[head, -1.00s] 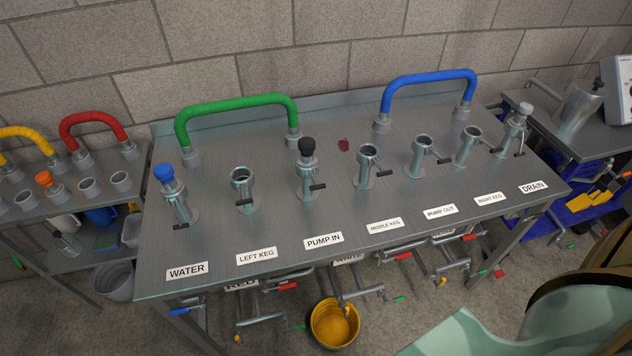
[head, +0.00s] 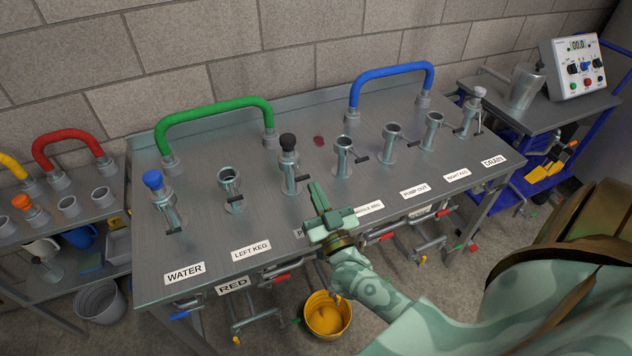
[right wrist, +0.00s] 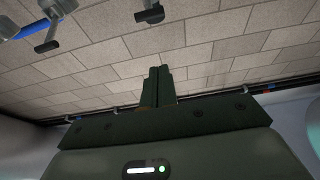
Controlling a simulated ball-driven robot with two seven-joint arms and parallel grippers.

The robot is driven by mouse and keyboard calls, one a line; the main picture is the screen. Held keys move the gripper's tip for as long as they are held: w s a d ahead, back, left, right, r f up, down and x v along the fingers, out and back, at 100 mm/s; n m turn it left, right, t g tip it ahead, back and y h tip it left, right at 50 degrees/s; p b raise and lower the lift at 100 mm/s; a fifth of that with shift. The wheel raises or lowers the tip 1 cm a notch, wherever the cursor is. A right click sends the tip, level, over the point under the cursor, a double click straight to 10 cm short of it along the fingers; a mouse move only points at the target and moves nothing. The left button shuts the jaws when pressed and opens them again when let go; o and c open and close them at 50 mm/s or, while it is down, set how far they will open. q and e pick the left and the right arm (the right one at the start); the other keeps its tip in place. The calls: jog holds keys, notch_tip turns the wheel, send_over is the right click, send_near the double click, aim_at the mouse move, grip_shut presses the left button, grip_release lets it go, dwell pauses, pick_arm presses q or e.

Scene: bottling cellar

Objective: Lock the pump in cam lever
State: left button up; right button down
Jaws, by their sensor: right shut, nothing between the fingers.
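The pump in coupling (head: 289,175) is a steel post with a black cap (head: 288,142) in it. Its dark cam lever (head: 301,179) sticks out to the right. The PUMP IN label (head: 299,233) is mostly hidden by my right gripper. My right gripper (head: 316,187) is shut and empty, above the table's front part, just right of the lever and apart from it as far as I can tell. In the right wrist view its fingers (right wrist: 157,84) are together. Dark levers on steel posts show at top left there; which posts they are I cannot tell. My left gripper is not in view.
Other steel posts with levers stand in the row, such as the blue-capped water post (head: 164,194) and the open middle keg post (head: 343,158). Green (head: 215,110) and blue (head: 390,78) hoses arch behind. A yellow bucket (head: 327,314) stands below the front edge.

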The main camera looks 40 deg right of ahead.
jog(key=w+d+f+b, duration=0.1)
jog(key=w+f+b, duration=0.1)
jog(key=w, duration=0.4)
jog(key=shift+w+d, duration=0.2)
jog(key=shift+d, duration=0.05)
jog(key=shift+s+f+b, duration=0.2)
jog(key=shift+f+b, duration=0.1)
jog(key=shift+f, duration=0.35)
jog(key=shift+r, duration=0.1)
